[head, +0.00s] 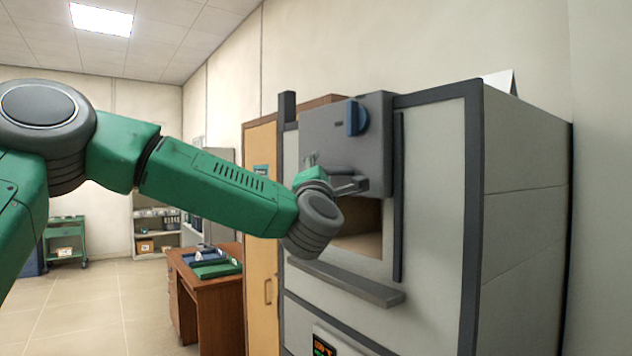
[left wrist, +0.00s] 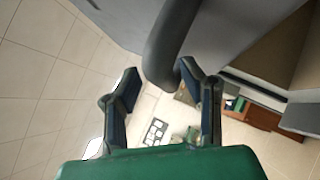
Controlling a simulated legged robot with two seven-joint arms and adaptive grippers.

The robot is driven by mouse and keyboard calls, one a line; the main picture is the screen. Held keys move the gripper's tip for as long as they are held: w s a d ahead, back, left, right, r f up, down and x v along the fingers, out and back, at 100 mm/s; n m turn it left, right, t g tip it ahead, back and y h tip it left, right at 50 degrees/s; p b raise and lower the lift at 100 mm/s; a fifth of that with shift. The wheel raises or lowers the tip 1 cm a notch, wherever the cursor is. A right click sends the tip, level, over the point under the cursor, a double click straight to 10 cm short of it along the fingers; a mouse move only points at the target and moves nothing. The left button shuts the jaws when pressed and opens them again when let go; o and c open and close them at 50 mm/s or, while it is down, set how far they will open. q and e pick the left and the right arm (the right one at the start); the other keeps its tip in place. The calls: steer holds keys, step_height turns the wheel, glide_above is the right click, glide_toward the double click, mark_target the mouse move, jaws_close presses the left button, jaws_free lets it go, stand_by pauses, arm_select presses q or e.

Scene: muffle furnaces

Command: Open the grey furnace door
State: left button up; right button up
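The grey furnace door (head: 322,130) sits high on the front of the furnace (head: 432,200), and part of the dark opening (head: 362,228) shows below it. A grey handle (head: 350,185) sticks out from the lower part of the door. My left gripper (head: 318,170) is at the handle, partly hidden by its own wrist. In the left wrist view the two fingers (left wrist: 161,72) are apart, and the curved handle bar (left wrist: 165,40) reaches down between their tips, close to the right finger. Firm contact cannot be told. My right gripper is not in view.
A ledge (head: 345,282) juts out below the opening. A blue knob (head: 356,118) is on the door's right part. A wooden desk (head: 215,290) with trays stands left of the furnace, beside a tan cabinet (head: 262,200).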

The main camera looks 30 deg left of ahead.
arm_select(q)
steer(key=v, duration=1.1)
steer(key=shift+a+f, duration=0.15)
steer(key=d+f+m+g+h+b, duration=0.1)
steer(key=d+f+m+h+b, duration=0.3)
steer(key=f, duration=0.8)
steer(key=d+f+m+g+h, duration=0.1)
steer(key=f+m+g+h, duration=0.15)
steer(key=f+m, duration=0.7)
steer(key=d+f+m+g+h+b, duration=0.1)
steer(key=d+f+h+b, duration=0.15)
steer(key=f, duration=1.25)
steer(key=s+d+f+m+g+h+b, duration=0.1)
steer(key=s+f+m+g+b, duration=0.25)
steer(key=f, duration=0.75)
steer(key=s+f+m+g+h, duration=0.1)
steer(key=s+f+m+g, duration=0.25)
steer(key=s+f, duration=0.6)
steer(key=s+a+f+m+g+b, duration=0.2)
steer(key=s+f+m+g, duration=0.2)
steer(key=s+f, duration=0.6)
steer(key=s+a+f+m+g+b, duration=0.2)
steer(key=s+f+m+g+b, duration=0.1)
steer(key=s+f, duration=0.7)
steer(key=shift+s+a+f+m+g, duration=0.15)
steer(key=shift+s+f+m+g, duration=0.25)
steer(key=shift+s, duration=0.55)
